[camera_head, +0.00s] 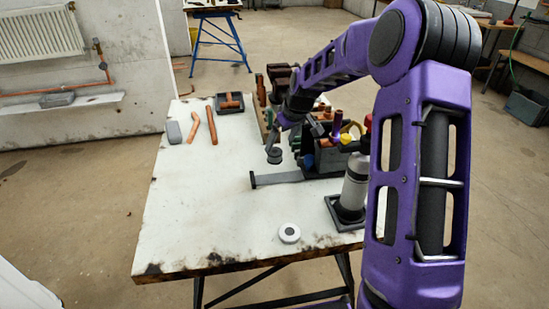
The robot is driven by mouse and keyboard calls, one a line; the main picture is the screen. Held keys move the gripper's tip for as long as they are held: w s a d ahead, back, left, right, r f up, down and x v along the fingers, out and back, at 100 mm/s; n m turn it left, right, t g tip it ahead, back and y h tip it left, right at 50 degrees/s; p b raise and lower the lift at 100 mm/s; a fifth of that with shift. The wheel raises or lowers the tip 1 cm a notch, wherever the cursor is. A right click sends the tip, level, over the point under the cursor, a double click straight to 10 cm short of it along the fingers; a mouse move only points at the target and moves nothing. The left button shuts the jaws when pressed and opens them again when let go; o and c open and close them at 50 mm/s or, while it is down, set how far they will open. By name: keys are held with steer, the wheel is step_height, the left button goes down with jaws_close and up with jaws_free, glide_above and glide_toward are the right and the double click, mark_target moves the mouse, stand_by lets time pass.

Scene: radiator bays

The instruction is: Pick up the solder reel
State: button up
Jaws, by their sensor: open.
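Two round reel-like things lie on the white worktable (205,205). One is a small dark spool (274,157) near the table's middle; the other is a white ring with a grey centre (289,233) near the front edge. I cannot tell for certain which is the solder reel. My gripper (271,146) is open and points down, close above the dark spool. At this size I cannot tell whether its fingers touch the spool or stand apart from it. The white ring lies well clear of my gripper.
A grey cylinder (354,185) stands on a dark square base to the right. A dark tool holder (325,160) with several tools is behind it. A grey flat bar (278,178) lies in front of the spool. Copper pieces (211,126) lie at back left. The table's left front is clear.

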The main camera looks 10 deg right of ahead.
mark_target(275, 152)
steer(key=x, duration=0.4)
steer(key=b+x, duration=0.1)
steer(key=x, duration=0.2)
steer(key=shift+w, duration=0.3)
steer(key=shift+c, duration=0.2)
jaws_close()
